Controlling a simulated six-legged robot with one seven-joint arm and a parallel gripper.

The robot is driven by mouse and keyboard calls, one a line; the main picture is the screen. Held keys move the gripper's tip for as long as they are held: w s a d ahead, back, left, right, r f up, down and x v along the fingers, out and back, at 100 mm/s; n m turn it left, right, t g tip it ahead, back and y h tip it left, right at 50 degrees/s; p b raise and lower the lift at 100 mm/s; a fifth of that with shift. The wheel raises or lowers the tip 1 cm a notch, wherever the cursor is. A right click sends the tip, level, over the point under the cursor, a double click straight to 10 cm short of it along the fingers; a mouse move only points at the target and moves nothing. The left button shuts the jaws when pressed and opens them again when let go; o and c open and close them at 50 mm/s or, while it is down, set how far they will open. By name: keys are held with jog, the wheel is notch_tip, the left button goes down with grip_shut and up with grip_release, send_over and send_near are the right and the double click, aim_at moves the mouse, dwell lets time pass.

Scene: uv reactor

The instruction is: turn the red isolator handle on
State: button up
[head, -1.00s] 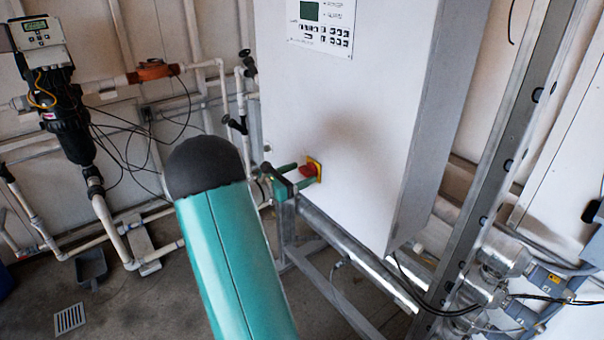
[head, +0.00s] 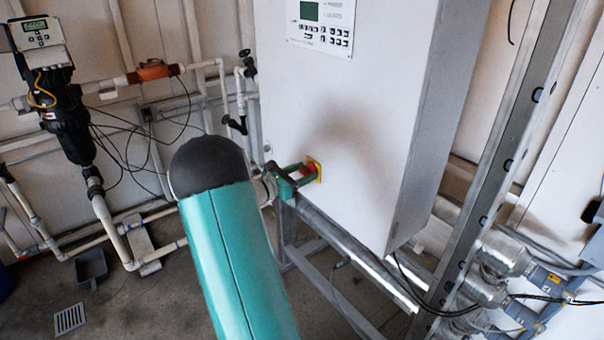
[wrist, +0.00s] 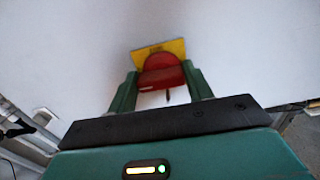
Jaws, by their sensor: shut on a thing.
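The red isolator handle (head: 309,168) sits on a yellow plate (head: 316,170) low on the front of the white cabinet (head: 350,110). In the wrist view the red handle (wrist: 162,74) lies between my two green fingers, and the yellow plate (wrist: 158,48) shows behind it, tilted a little against the gripper. My gripper (head: 303,174) is shut on the handle, with a finger on each side of it; it also shows in the wrist view (wrist: 160,76). In the head view the fingers partly hide the handle.
A metal frame (head: 360,262) and pipes run below the cabinet. White pipes and a black filter housing (head: 68,125) stand at the left. A steel upright (head: 500,165) stands to the right. Open floor with a drain grate (head: 70,318) lies at the lower left.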

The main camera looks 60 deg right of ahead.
jog(key=m, duration=0.5)
jog(key=shift+a+m, duration=0.1)
jog(key=shift+m, duration=0.2)
jog(key=m, duration=0.5)
jog(key=shift+s+m, duration=0.2)
jog(key=shift+m, duration=0.2)
jog(key=o, duration=1)
jog(key=shift+c, duration=0.2)
jog(key=shift+a, duration=0.15)
jog(key=v, duration=1.3)
jog(key=shift+a, duration=0.25)
jog(key=shift+w, duration=0.15)
